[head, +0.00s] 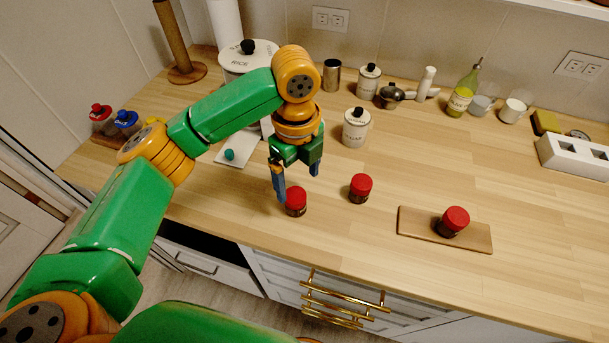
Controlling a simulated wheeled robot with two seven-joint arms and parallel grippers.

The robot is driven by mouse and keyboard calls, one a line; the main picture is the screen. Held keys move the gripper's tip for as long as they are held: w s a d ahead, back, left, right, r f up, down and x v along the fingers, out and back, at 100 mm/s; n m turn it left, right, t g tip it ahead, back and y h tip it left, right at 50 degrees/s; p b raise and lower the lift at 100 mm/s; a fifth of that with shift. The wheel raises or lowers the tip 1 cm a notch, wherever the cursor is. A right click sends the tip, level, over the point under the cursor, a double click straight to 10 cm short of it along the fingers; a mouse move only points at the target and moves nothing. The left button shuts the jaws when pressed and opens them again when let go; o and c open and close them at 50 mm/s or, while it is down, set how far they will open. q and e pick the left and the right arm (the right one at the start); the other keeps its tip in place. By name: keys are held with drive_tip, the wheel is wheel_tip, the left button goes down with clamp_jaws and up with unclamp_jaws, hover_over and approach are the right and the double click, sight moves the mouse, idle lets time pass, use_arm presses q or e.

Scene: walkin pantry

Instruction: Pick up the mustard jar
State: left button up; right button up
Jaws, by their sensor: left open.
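Three small dark jars with red lids stand on the wooden counter in the head view. The left jar (296,203) is right at my left gripper (298,184). The middle jar (359,190) stands a little to its right, and the right jar (452,223) stands on a thin wooden board (415,225). Their labels are too small to read, so I cannot tell which is mustard. My left gripper points down with its fingers apart. One finger overlaps the left edge of the left jar; I cannot tell whether they touch. My right gripper is not in view.
Behind my left arm stands a large white RICE canister (236,60). A smaller white canister (356,128) stands behind the jars. An oil bottle (462,93) and mugs are farther back. A white block with openings (575,157) is at right. The counter between the middle jar and the board is clear.

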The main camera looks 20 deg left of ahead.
sight(296, 194)
use_arm(q)
drive_tip(key=shift+f, duration=0.35)
drive_tip(key=f, duration=0.1)
drive_tip(key=s+f+p, duration=0.1)
drive_tip(key=f, duration=0.3)
drive_tip(key=shift+s+a+f+p, duration=0.1)
drive_tip(key=shift+s+a+p, duration=0.1)
drive_tip(key=shift+s+p, duration=0.1)
drive_tip(key=shift+w+f, duration=0.35)
drive_tip(key=shift+f, duration=0.05)
drive_tip(key=shift+s+r, duration=0.1)
drive_tip(key=c, duration=1.4)
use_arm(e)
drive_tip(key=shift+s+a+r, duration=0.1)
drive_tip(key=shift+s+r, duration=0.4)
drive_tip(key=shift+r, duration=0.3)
